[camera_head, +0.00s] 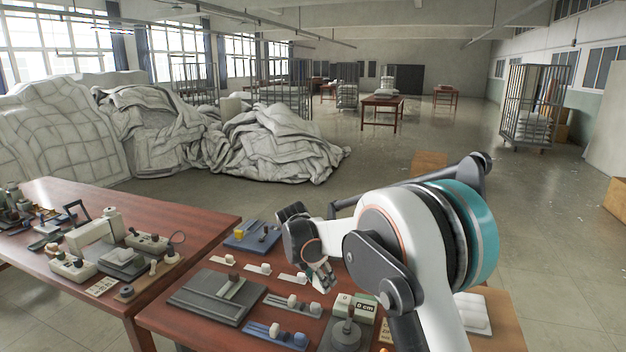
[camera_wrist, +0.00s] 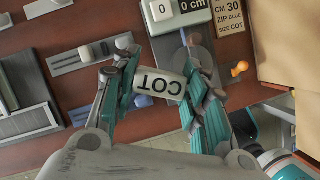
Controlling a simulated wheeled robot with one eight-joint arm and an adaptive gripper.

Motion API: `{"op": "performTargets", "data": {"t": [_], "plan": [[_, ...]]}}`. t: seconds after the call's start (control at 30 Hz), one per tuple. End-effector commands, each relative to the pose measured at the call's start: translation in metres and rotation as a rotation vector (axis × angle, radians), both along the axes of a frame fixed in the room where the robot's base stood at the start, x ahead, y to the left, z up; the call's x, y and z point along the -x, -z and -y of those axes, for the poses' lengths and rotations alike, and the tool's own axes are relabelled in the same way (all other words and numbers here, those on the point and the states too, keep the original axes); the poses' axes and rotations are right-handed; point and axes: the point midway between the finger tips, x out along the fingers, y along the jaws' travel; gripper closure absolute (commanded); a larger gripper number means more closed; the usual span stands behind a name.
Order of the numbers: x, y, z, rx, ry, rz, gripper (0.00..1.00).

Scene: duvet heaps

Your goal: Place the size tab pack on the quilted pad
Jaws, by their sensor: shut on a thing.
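My gripper (camera_wrist: 160,88) is shut on a small white pack marked COT (camera_wrist: 166,84), which I take as the size tab pack. The teal fingers press it from both sides, above the table. In the head view my gripper (camera_head: 322,278) hangs over the middle of the right-hand wooden table, and the pack is hard to make out there. A white, soft-looking folded piece (camera_head: 474,312) lies to the right of my arm, partly hidden by it; it may be the quilted pad, but I cannot be sure.
A grey slotted board (camera_head: 215,296), a blue tray (camera_head: 250,236), small white-topped strips (camera_head: 290,302) and a gauge reading 0 cm (camera_wrist: 178,12) crowd the table. A card (camera_wrist: 222,17) reads CM 30, ZIP BLUE, SIZE COT. Duvet heaps (camera_head: 280,140) lie behind.

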Motion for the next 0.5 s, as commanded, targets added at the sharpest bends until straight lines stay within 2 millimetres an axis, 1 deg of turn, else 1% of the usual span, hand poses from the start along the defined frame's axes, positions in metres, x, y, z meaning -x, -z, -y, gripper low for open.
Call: {"op": "performTargets", "data": {"t": [0.27, 0.5], "plan": [[0.037, 0.01, 0.055, 0.003, 0.546, -0.002, 0.86], [0.078, 0.014, 0.1, 0.004, 1.084, -0.003, 0.86]]}}
